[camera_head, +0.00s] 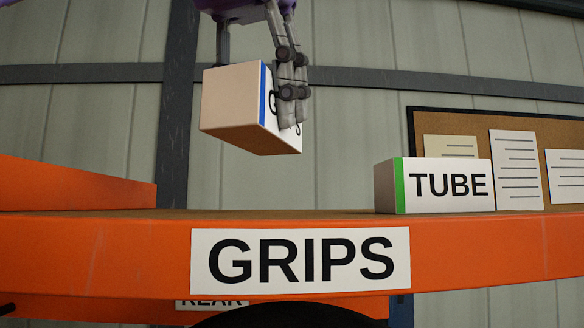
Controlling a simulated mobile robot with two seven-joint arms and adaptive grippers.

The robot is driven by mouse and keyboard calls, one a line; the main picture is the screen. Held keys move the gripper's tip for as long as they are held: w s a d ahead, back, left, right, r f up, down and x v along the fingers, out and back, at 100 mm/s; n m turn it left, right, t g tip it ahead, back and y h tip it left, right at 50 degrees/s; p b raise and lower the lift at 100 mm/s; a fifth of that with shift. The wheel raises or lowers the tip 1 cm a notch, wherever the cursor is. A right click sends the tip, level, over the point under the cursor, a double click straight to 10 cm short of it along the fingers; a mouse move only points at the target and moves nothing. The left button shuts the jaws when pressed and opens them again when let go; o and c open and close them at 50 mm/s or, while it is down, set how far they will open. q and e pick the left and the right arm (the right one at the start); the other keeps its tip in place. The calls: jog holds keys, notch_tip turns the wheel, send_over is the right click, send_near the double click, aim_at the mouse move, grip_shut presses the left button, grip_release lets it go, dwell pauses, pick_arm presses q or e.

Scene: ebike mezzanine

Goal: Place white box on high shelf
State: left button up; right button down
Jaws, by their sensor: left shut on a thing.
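A white box (232,100) with a blue stripe and partly hidden black lettering hangs in the air, tilted, above the orange high shelf (470,245). My left gripper (262,75) is shut on this box, with its fingers on the lettered face and at the far left side. The box is clear of the shelf board, over the part behind the "GRIPS" label (300,259). My right gripper does not show.
A second white box marked "TUBE" (450,184) with a green stripe stands on the shelf at the right. An orange shelf side (70,185) rises at the left. The shelf top between them looks clear. A corkboard (470,122) with papers is behind.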

aim_at(288, 144)
pick_arm(q)
jog(key=d+f, duration=0.2)
jog(key=f, duration=0.1)
jog(key=shift+d+f, duration=0.2)
jog(key=shift+d, duration=0.1)
jog(key=f, duration=0.3)
jog(key=shift+d, duration=0.4)
jog(key=shift+w+a+f, duration=0.1)
jog(key=shift+f, duration=0.25)
jog(key=shift+f, duration=0.1)
jog(key=o, duration=1.4)
jog(key=v, duration=0.7)
jog(key=shift+r, duration=0.3)
